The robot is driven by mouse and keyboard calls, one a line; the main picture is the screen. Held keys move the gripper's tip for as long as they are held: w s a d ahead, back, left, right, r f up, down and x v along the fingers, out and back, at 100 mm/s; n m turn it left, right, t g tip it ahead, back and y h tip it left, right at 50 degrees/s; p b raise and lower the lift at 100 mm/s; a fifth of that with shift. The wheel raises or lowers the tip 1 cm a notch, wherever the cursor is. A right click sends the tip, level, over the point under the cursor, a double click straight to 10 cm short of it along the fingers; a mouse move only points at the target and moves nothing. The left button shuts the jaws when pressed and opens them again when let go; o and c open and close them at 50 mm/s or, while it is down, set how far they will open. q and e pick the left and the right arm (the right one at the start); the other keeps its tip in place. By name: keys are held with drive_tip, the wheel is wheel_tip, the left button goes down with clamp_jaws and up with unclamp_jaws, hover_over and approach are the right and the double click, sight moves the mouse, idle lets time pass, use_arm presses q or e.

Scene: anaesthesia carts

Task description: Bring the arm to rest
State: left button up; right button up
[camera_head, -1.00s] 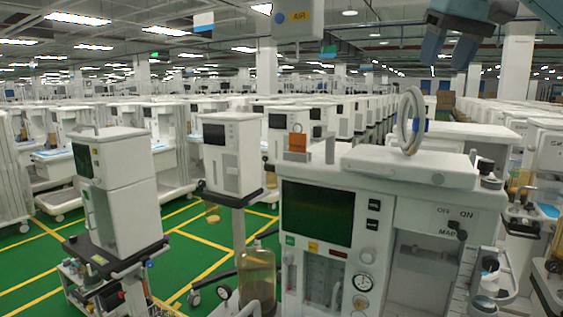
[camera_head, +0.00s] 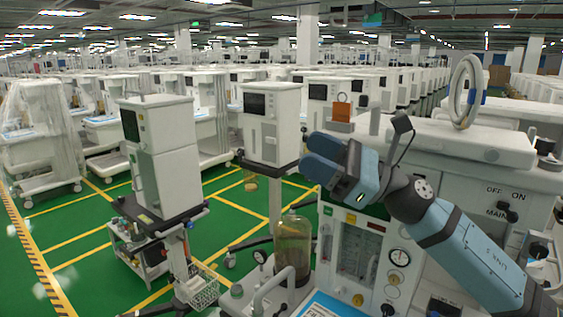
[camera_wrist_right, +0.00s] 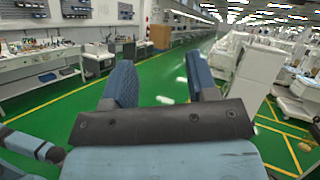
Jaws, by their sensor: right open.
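My right arm (camera_head: 470,258) comes in from the lower right in the head view. Its blue right gripper (camera_head: 316,158) points left, in front of the near anaesthesia machine (camera_head: 460,142), and covers much of that machine's dark screen. The gripper is open with nothing between its fingers. In the right wrist view the two blue fingers (camera_wrist_right: 160,70) stand well apart over green floor. My left gripper is not in view.
A white machine on a dark-topped stand (camera_head: 165,160) is at left, another white unit (camera_head: 272,125) behind it. An amber-tinted jar (camera_head: 293,245) stands below the gripper. Green floor (camera_head: 90,262) with yellow lines is open at left. Workbenches (camera_wrist_right: 40,75) line the left in the wrist view.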

drive_tip(key=s+d+f+n+t+h, duration=0.1)
drive_tip(key=d+f+n+t+h, duration=0.4)
drive_tip(key=f+n+h, duration=0.35)
drive_tip(key=s+d+f+n+t+h, duration=0.1)
drive_tip(key=d+f+n+t+h, duration=0.35)
drive_tip(key=f+n, duration=0.6)
drive_tip(key=s+d+f+n+t+h, duration=0.1)
drive_tip(key=d+f+n+t+h, duration=0.5)
drive_tip(key=n, duration=0.5)
drive_tip(key=s+d+f+m+g+h, duration=0.25)
drive_tip(key=s+f+m+g, duration=0.4)
drive_tip(key=s+f, duration=0.55)
drive_tip(key=s+d+f+m+g+h, duration=0.1)
drive_tip(key=s+d+f+m+g, duration=0.3)
drive_tip(key=s+f+g, duration=0.75)
drive_tip(key=w+a+f+t+y+p, duration=0.3)
drive_tip(key=a+f+t, duration=0.4)
drive_tip(key=t, duration=0.3)
drive_tip(key=shift+a+p, duration=0.4)
drive_tip(key=shift+p, duration=0.3)
